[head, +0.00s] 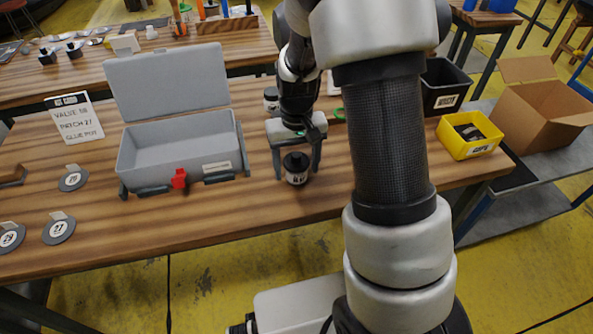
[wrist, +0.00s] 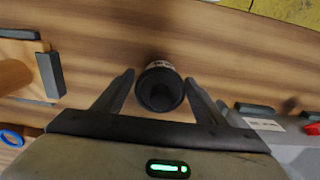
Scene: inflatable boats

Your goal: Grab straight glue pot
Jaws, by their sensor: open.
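A small pot with a black lid and a white label (head: 296,168) stands upright on the wooden table, right of the grey toolbox. My gripper (head: 297,172) is over it, fingers pointing down, one on each side. In the wrist view the pot's dark top (wrist: 162,92) sits between the two open fingers of my gripper (wrist: 160,79), with a gap visible at the fingertips. A second, similar pot (head: 271,94) stands farther back, near my arm. The label's writing is too small to read.
The open grey toolbox (head: 178,154) stands left of my gripper. A sign (head: 75,120) reads valve 18, patch 27, glue pot. Round patches (head: 59,229) lie at left. A yellow bin (head: 456,148), black bin (head: 430,100) and cardboard box (head: 540,118) are at right.

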